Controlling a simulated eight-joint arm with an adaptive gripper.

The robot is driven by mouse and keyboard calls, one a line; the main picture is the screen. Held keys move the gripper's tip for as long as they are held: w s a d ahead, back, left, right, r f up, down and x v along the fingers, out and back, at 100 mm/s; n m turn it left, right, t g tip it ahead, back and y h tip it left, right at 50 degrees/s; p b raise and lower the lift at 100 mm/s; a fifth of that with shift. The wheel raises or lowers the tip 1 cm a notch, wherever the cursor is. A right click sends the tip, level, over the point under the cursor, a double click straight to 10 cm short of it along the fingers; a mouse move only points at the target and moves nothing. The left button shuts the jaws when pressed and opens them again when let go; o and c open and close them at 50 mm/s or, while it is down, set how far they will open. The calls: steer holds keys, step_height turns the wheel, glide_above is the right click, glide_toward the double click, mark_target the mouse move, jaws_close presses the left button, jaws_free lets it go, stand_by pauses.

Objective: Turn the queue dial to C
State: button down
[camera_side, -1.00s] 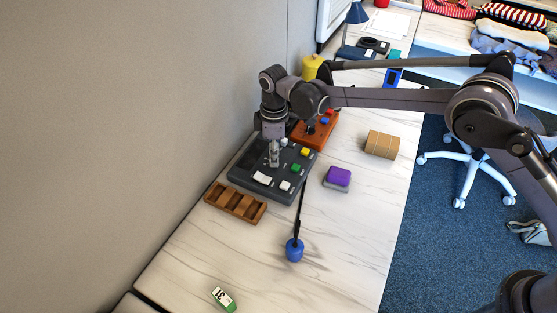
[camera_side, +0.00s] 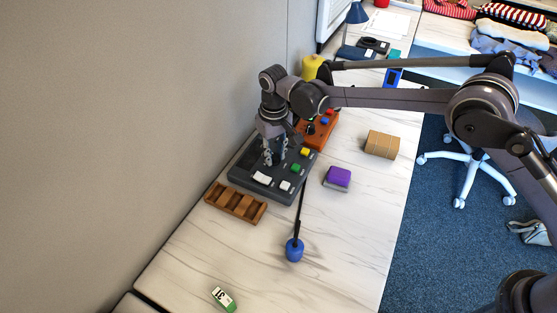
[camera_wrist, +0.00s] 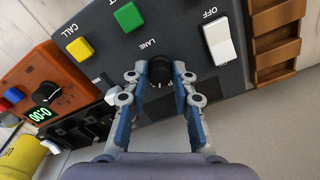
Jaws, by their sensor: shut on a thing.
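The dark control panel (camera_side: 245,172) lies on the desk against the wall. In the wrist view its round black dial (camera_wrist: 160,72) sits beside the label LANE. My gripper (camera_wrist: 160,82) points at the panel with one fingertip on each side of this dial, shut on it. In the side view my gripper (camera_side: 274,163) reaches down onto the panel, and the dial is hidden between the fingers. No letter positions around the dial are readable, so I cannot tell which one it points to.
The panel also carries a yellow CALL button (camera_wrist: 79,49), a green button (camera_wrist: 128,17) and a white OFF rocker (camera_wrist: 219,42). An orange timer box (camera_wrist: 30,75) and a wooden tray (camera_side: 236,203) stand beside it. A purple block (camera_side: 338,176) and blue-based stick (camera_side: 294,250) stand on the desk.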

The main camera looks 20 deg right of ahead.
mark_target(275, 156)
steer(key=shift+f+m, duration=0.1)
steer(key=shift+m, duration=1.4)
steer(key=c, duration=1.1)
jaws_free()
step_height(275, 156, up, 12)
steer(key=shift+r, duration=0.1)
